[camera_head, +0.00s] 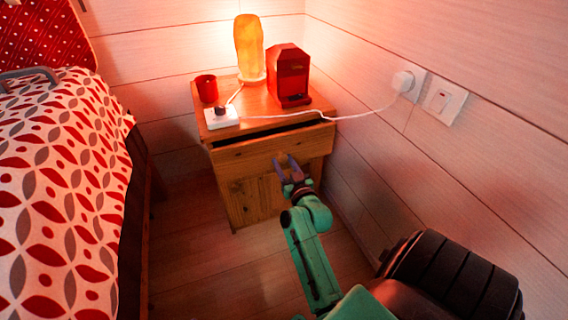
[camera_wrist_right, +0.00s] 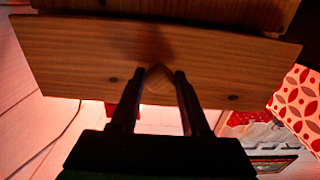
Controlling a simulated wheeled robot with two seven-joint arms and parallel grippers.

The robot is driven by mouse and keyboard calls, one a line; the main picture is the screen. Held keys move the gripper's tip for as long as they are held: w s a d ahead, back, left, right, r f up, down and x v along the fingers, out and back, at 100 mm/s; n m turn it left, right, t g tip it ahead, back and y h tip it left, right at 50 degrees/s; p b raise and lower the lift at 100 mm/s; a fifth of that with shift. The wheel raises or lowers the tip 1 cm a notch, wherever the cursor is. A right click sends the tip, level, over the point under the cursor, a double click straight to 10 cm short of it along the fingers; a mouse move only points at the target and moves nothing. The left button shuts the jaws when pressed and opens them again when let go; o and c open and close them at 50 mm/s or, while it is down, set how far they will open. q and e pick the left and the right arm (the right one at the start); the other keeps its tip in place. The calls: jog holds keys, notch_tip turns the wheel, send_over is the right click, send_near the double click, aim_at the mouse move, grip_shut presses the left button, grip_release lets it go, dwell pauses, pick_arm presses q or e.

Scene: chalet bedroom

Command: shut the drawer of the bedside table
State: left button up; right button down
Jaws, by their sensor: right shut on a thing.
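The wooden bedside table (camera_head: 262,103) stands against the wall beside the bed. Its drawer (camera_head: 237,160) is partly open, with a dark gap between the tabletop and the drawer front. My right gripper (camera_head: 285,158) is at the drawer front, with its fingers on either side of the round wooden knob. In the right wrist view the drawer front (camera_wrist_right: 80,60) fills the upper part, and the knob (camera_wrist_right: 158,79) sits between the two fingertips of my right gripper (camera_wrist_right: 158,75). My left gripper is not in view.
On the tabletop are a lit orange lamp (camera_head: 249,48), a red machine (camera_head: 288,75), a red mug (camera_head: 206,88) and a white power strip (camera_head: 221,117). A white cable runs to the wall plug (camera_head: 403,82). The bed (camera_head: 65,190) is at left, the plank wall close at right.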

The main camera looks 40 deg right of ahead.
aim_at(279, 151)
jog(key=x, duration=0.4)
jog(key=shift+w+d, duration=0.1)
jog(key=shift+w, duration=0.05)
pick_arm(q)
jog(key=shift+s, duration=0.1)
pick_arm(e)
jog(key=shift+r, duration=0.2)
jog(key=c, duration=0.6)
grip_release()
jog(key=shift+o, duration=1.1)
jog(key=shift+w+f, duration=0.15)
jog(key=shift+f, duration=0.05)
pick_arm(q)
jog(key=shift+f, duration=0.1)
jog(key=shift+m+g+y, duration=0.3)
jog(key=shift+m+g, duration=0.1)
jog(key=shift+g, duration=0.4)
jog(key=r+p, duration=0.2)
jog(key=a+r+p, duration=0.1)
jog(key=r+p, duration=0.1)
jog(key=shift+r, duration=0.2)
pick_arm(e)
jog(key=v, duration=1.4)
jog(key=shift+s, duration=0.3)
